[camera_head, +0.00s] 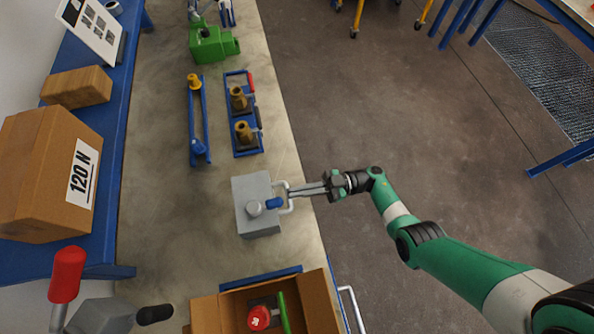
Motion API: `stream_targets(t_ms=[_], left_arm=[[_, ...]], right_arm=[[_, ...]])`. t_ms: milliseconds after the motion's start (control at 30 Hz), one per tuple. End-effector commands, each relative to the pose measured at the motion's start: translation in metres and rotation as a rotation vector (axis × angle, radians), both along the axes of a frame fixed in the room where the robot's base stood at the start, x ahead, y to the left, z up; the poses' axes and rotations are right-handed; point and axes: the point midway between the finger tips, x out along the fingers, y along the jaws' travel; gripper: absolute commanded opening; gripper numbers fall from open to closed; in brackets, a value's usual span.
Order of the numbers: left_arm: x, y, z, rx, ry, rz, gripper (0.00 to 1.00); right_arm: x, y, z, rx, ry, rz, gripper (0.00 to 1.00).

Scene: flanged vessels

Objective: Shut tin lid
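A grey box-like vessel (257,221), which seems to be the tin, stands on the bench. Its top (252,187) carries a pale round knob (254,208) and a blue-capped part (274,203). A pale bent handle (286,209) sticks out on its right side. I cannot tell from this angle whether a lid is open. My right gripper (291,192) comes in from the right, with its fingertips at this handle. Its two long fingers look close together, but whether they grip the handle is unclear. My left gripper is not in view.
A blue tray with brass fittings (242,131) and a blue rack (197,120) lie behind the vessel. An open cardboard box (205,313) stands in front. A red-handled device (67,275) is at front left. The bench left of the vessel is clear.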

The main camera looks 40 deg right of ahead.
Motion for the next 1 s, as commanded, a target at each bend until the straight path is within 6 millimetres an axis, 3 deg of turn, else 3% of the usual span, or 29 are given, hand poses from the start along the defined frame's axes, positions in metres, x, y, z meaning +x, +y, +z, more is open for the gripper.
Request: stream_targets(t_ms=[33, 367, 467, 600, 867, 1000], left_arm=[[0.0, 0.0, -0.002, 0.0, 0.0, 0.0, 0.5], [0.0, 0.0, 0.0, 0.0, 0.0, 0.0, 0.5], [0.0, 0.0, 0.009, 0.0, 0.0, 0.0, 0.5], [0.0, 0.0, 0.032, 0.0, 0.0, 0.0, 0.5], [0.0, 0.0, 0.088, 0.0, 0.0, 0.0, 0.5], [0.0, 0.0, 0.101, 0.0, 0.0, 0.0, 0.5]], right_arm=[[-0.001, 0.001, -0.011, -0.011, 0.026, -0.009, 0.0], [-0.001, 0.001, -0.008, -0.009, 0.027, -0.009, 0.0], [-0.001, 0.001, 0.005, -0.007, 0.021, -0.007, 0.0], [-0.001, 0.002, 0.04, 0.002, 0.005, -0.003, 0.0], [-0.047, 0.024, 0.101, 0.002, 0.002, -0.002, 0.0], [-0.08, 0.04, 0.113, 0.003, 0.004, -0.003, 0.0]])
